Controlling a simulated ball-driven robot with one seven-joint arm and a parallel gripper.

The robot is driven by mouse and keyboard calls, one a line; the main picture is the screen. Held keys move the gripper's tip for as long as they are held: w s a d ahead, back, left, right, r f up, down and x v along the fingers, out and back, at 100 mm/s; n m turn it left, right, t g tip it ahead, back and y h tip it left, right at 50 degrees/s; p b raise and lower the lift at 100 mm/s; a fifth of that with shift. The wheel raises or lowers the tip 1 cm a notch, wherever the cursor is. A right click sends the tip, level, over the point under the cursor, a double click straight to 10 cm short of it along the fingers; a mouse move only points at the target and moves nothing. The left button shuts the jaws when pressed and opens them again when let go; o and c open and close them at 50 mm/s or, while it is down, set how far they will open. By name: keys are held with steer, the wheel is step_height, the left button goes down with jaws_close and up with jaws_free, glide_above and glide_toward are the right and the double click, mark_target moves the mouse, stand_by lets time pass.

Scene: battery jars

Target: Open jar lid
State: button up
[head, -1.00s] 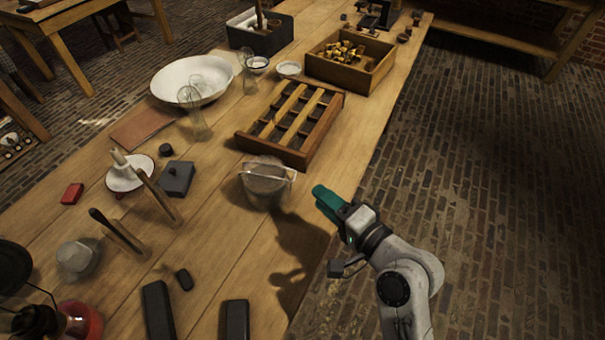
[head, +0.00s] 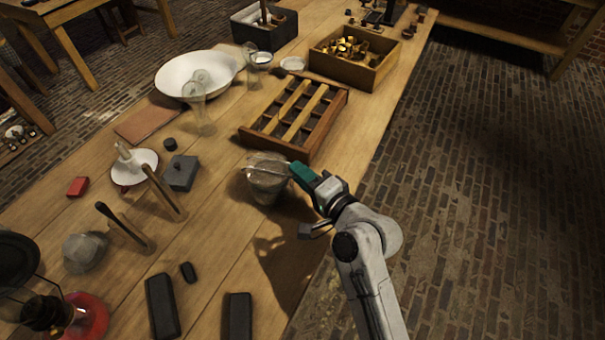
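A glass jar (head: 268,186) with a clear top and a thin bar or clamp across it stands upright near the middle of the table. My gripper (head: 297,172), with green fingers, is at the jar's right side at the height of its rim. The fingertips overlap the right end of the bar in the picture. I cannot tell whether they touch it or hold it. A second, squat glass jar (head: 86,251) stands at the left front of the table.
A slotted wooden rack (head: 262,141) lies just behind the jar. Upright wooden handles (head: 163,193) and a dark box (head: 181,173) stand to the left. Dark blocks (head: 238,318) lie at the front. The tabletop between the jar and these blocks is clear.

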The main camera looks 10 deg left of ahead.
jaws_close()
steer(key=shift+f, duration=0.15)
stand_by(0.9)
